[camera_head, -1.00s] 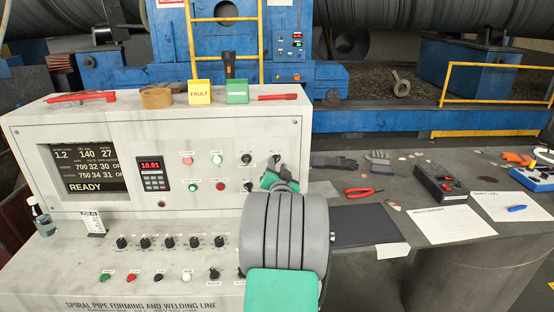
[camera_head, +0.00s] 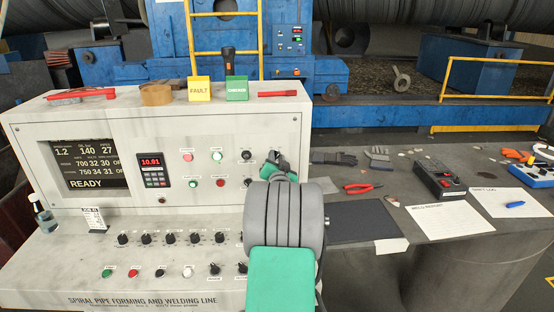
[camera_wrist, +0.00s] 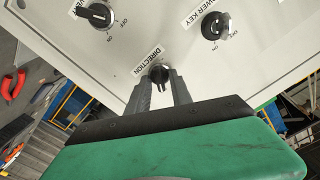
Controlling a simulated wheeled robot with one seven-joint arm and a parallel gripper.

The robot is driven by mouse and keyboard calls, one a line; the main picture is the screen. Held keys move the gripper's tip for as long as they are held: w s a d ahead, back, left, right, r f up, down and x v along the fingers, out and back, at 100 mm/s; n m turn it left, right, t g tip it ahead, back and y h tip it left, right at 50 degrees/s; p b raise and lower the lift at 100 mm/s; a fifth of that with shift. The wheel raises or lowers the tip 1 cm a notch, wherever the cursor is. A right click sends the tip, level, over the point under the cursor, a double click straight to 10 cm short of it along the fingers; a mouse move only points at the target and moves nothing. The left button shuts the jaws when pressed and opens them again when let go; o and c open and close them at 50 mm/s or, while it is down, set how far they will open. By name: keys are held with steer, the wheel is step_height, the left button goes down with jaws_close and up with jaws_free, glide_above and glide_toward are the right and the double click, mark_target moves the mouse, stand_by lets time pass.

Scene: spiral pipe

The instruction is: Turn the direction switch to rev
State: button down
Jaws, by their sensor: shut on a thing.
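The direction switch (camera_wrist: 158,72) is a small black knob on the light panel, below its DIRECTION label in the wrist view. My gripper (camera_wrist: 160,84) is shut on it, with one grey finger on each side. The knob's pointer and position marks are hidden by the fingers, so I cannot tell which way it is set. In the head view my gripper (camera_head: 274,160) is at the right part of the console's upright panel (camera_head: 110,200), and my wrist covers the switch there.
In the wrist view a power key switch (camera_wrist: 214,26) and another black knob (camera_wrist: 99,16) stay clear of the fingers. The console display (camera_head: 88,165) reads READY. A grey table (camera_head: 430,180) with tools is right.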

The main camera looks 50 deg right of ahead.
steer(key=shift+d, duration=0.1)
steer(key=shift+f+n+b, duration=0.25)
steer(key=shift+n+b, duration=0.05)
steer(key=shift+b, duration=0.6)
steer(key=n+b, duration=0.5)
steer(key=b, duration=0.4)
steer(key=n+b, duration=0.6)
steer(key=b, duration=0.3)
steer(key=shift+w+a+b, duration=0.15)
steer(key=shift+a+b, duration=0.05)
steer(key=shift+b, duration=0.2)
steer(key=shift+r+n, duration=0.1)
steer(key=shift+n, duration=0.2)
steer(key=c, duration=1.5)
jaws_free()
steer(key=shift+r, duration=0.1)
